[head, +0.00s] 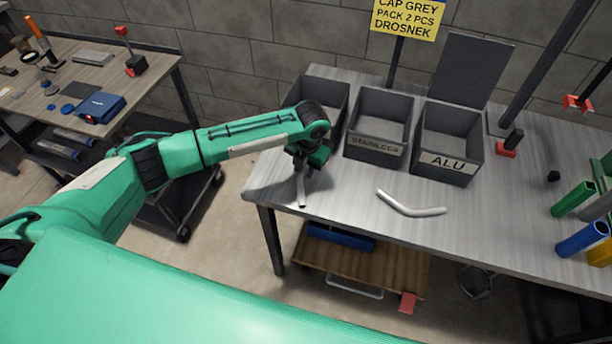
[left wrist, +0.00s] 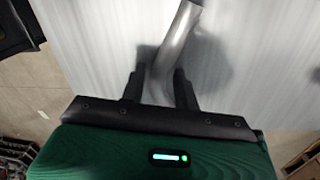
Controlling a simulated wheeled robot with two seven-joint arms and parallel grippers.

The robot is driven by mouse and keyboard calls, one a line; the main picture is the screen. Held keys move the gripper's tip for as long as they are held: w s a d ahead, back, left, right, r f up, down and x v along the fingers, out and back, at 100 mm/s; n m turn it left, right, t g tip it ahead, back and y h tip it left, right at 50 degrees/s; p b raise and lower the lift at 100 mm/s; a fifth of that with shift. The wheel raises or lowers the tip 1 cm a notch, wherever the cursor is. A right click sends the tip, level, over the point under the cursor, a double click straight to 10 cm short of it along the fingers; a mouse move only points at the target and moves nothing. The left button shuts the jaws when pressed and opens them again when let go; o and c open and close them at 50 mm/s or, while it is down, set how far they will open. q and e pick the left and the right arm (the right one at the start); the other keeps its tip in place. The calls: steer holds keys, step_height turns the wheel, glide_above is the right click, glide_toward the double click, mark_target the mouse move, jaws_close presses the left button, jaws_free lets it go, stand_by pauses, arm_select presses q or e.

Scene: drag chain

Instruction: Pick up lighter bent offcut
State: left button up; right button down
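My left gripper (head: 301,172) points down over the front left part of the grey worktable (head: 345,215). A grey bent offcut (head: 302,192) is at its fingers and sticks out towards the table's front edge. In the left wrist view this offcut (left wrist: 178,38) runs between the two fingers (left wrist: 160,82), with a finger close on each side. I cannot tell whether they press on it or whether it touches the table. A second bent offcut (head: 411,207), pale and shiny, lies apart on the table to the right. My right gripper is not in view.
Three grey bins stand behind: an unread one (head: 322,92), one marked STAINLESS (head: 377,149) and one marked ALU (head: 448,162). A red-and-black block (head: 507,147) and coloured tubes (head: 575,200) are to the right. The table around the pale offcut is clear.

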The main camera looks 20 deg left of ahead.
arm_select(q)
steer(key=c, duration=0.5)
jaws_close()
